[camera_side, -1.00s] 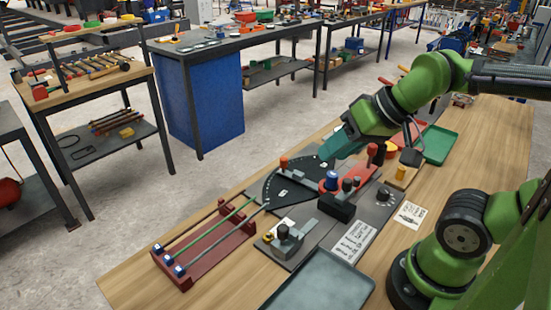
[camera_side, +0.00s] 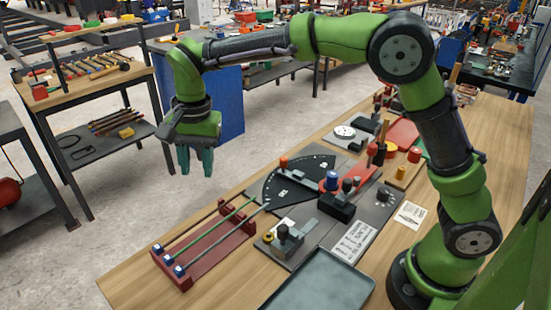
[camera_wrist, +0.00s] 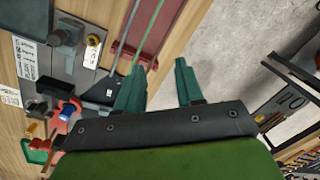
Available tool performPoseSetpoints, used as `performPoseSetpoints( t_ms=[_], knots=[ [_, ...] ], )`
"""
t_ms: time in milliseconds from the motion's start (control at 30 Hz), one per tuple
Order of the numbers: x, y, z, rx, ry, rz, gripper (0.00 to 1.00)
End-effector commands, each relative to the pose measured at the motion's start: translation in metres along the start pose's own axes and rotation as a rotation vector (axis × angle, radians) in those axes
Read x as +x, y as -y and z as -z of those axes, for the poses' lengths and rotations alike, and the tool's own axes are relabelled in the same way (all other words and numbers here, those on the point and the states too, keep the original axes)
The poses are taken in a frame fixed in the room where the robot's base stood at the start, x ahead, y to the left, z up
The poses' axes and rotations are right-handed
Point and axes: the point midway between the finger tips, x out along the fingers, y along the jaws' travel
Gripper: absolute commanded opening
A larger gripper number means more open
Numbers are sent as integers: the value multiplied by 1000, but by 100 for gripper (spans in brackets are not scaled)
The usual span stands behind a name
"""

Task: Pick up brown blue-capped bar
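In the side view, a dark red rack (camera_side: 212,250) at the table's front left holds thin bars with blue caps at their near-left ends. The far-left bar (camera_side: 190,231) looks brownish and is hard to tell from the rack; a green bar (camera_side: 215,228) and a grey bar (camera_side: 222,238) lie beside it. My gripper (camera_side: 196,170) is open and empty, pointing down, high and apart from the rack. In the wrist view, my gripper (camera_wrist: 160,82) shows two spread green fingers, with part of the rack (camera_wrist: 172,40) and two bars beyond them; the blue caps are out of sight.
A dark bending plate (camera_side: 290,190) with a red lever, posts and knobs stands right of the rack. A grey tray (camera_side: 320,285) lies at the front. The wood left of the rack is clear. Shelved side tables stand across the floor.

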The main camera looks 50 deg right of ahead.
Motion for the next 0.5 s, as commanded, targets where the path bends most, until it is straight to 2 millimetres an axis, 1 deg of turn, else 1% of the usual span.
performPoseSetpoints(
  t_ms=[33, 100, 167, 200, 267, 300, 433, 500],
  knots=[
    [11, 17, -4, 86, -8, -30, 37],
    [16, 33, -8, 232, -25, -55, 37],
    [13, 43, -8, 359, -38, -63, 37],
    [6, 46, -7, 446, -44, -61, 37],
    [-7, 48, -7, 546, -46, -51, 37],
    [-10, 46, -8, 595, -44, -58, 37],
    [-3, 42, -10, 670, -41, -78, 37],
    [6, 41, -10, 674, -42, -79, 37]
  ],
)
